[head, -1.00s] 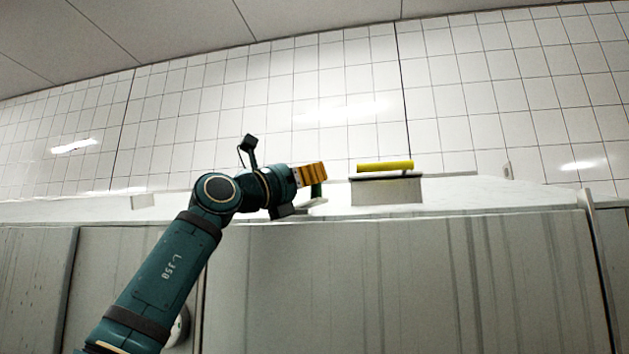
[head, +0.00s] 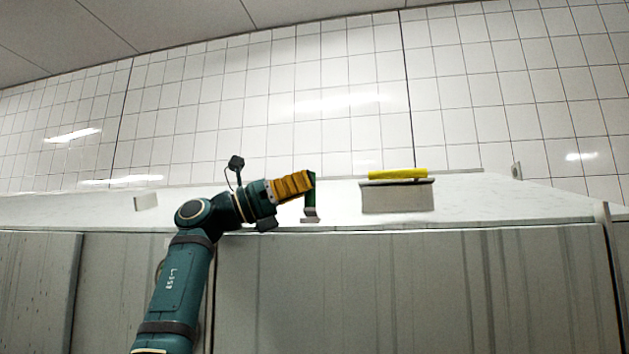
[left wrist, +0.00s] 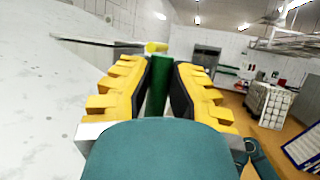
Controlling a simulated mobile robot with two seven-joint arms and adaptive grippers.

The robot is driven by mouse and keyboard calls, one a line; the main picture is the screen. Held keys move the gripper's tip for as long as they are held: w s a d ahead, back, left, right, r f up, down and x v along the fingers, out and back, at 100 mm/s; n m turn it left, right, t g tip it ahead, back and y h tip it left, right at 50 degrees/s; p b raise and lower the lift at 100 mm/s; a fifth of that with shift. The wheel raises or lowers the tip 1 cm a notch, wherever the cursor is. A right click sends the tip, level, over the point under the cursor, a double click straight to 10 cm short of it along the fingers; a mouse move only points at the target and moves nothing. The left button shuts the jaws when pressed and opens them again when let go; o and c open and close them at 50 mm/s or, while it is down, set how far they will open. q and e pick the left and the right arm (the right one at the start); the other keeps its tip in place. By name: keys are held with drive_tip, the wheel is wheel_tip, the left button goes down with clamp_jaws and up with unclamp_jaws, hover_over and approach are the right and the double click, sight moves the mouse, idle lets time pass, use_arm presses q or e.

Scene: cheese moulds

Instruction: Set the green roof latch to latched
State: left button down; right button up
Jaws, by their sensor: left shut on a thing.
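The green roof latch (head: 311,192) is an upright dark green handle on a small pale base, on the white roof near its front edge. My left gripper (head: 310,180) reaches it from the left in the head view, with yellow fingers at the handle's upper part. In the left wrist view the green handle (left wrist: 157,88) stands between the two dark finger pads of my left gripper (left wrist: 163,80), which is shut on it. The fingers hide part of the handle. My right gripper is not in view.
A pale box with a yellow bar (head: 398,174) on top stands on the roof (head: 480,195), right of the latch. A small pale block (head: 146,202) lies further left. Grey panels (head: 400,285) drop below the roof edge. The roof between is mostly clear.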

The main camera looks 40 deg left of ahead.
use_arm(q)
drive_tip(key=shift+r, duration=0.1)
idle(0.5)
drive_tip(key=c, duration=1.1)
unclamp_jaws()
